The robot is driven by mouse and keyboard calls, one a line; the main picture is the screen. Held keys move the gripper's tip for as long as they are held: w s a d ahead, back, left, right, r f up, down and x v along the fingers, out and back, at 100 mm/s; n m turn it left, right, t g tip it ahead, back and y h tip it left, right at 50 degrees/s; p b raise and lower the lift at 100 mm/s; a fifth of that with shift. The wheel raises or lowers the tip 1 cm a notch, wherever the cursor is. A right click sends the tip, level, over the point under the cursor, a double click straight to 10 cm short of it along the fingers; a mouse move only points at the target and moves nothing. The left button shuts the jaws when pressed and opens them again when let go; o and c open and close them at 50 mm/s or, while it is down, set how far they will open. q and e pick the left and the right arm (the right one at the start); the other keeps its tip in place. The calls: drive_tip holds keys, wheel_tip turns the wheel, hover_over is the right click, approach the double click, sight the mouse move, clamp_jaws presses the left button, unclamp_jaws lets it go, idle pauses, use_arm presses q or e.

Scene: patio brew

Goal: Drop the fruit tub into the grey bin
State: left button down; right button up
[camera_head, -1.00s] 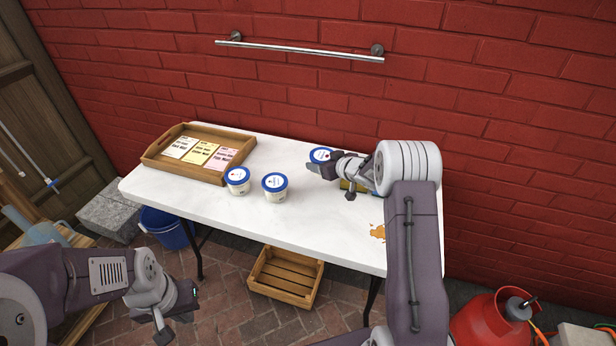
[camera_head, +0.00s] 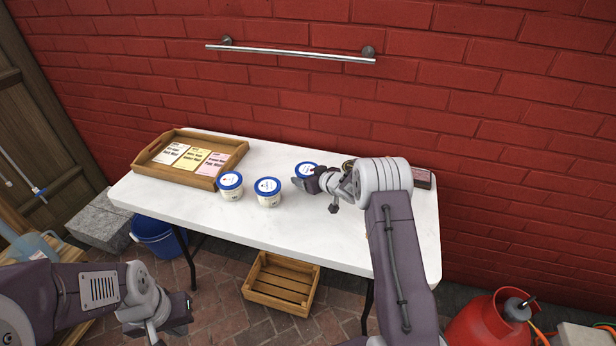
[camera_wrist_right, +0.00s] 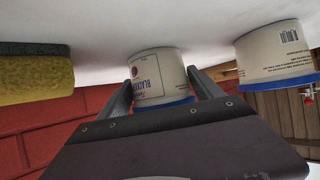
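In the right wrist view, which is upside down, a tub with a partly legible "BLACKB…" label (camera_wrist_right: 160,77) sits between the tips of my right gripper (camera_wrist_right: 161,88). The fingers look spread, with no clear grip on it. My left gripper (camera_head: 172,326) hangs low at the left, away from the table; its finger opening is unclear. No grey bin shows.
A wooden tray (camera_head: 205,181) with cards stands at the table's back left. A yellow-green sponge (camera_wrist_right: 35,75) lies near the tub. A dark red box (camera_head: 422,178) is behind my right arm. A wooden crate (camera_head: 281,284) and blue bucket (camera_head: 160,236) are on the floor.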

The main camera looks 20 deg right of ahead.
drive_tip(key=shift+o, duration=0.9)
